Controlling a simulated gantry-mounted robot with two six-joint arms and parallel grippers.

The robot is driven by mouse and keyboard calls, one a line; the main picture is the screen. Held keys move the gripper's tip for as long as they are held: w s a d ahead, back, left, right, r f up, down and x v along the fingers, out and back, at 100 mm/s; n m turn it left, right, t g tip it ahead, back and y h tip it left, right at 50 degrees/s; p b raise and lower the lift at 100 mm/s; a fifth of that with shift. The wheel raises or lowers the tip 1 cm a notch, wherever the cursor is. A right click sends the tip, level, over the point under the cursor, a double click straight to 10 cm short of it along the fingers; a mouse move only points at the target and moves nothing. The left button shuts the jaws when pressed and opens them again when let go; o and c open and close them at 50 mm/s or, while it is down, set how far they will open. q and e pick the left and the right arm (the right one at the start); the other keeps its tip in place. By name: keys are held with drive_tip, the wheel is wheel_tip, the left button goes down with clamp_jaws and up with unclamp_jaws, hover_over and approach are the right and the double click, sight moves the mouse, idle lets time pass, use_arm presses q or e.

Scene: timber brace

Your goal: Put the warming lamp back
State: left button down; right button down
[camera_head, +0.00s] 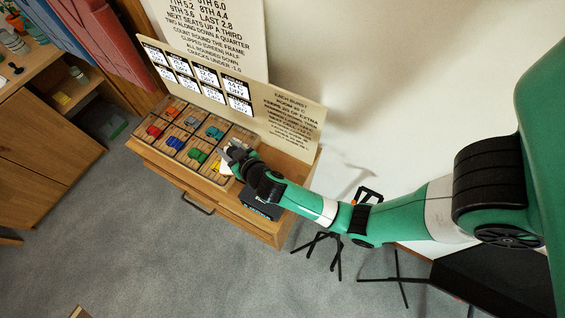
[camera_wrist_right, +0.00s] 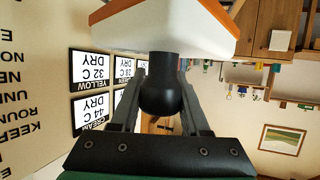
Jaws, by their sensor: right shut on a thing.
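The warming lamp shows in the right wrist view as a white head with an orange rim (camera_wrist_right: 165,28) and a black rounded neck (camera_wrist_right: 160,88). My right gripper (camera_head: 236,153) is shut on that black neck, with one finger on each side. In the head view the gripper is over the right end of the tray of coloured pieces, and the lamp is mostly hidden by the gripper, with a pale part (camera_head: 224,167) showing beside it. My left gripper is not in view.
The partitioned wooden tray (camera_head: 150,112) holds red, blue, green and other coloured pieces on a wooden cabinet (camera_head: 168,168). A board with display cards (camera_head: 285,118) stands behind it. Black stands with splayed legs (camera_head: 325,242) are on the floor to the right. Grey floor in front is clear.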

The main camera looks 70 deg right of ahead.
drive_tip(key=shift+d+m+h, duration=0.3)
drive_tip(key=shift+d, duration=0.55)
drive_tip(key=s+d+f, duration=0.1)
drive_tip(key=s+f, duration=0.2)
drive_tip(key=s, duration=0.1)
drive_tip(key=s+d+f, duration=0.2)
drive_tip(key=s+f, duration=0.1)
drive_tip(key=s, duration=0.1)
drive_tip(key=s+d+f, duration=0.1)
drive_tip(key=s+f, duration=0.2)
drive_tip(key=s, duration=0.1)
drive_tip(key=shift+s+d+f+p, duration=0.2)
drive_tip(key=shift+s+d+p, duration=0.05)
drive_tip(key=shift+s+p, duration=0.15)
wheel_tip(320, 180, down, 4)
drive_tip(key=shift+s+r+b, duration=0.1)
drive_tip(key=shift+s+b, duration=0.05)
drive_tip(key=shift+b, duration=1.1)
drive_tip(key=shift+r, duration=0.15)
drive_tip(key=c, duration=0.8)
unclamp_jaws()
drive_tip(key=o, duration=0.4)
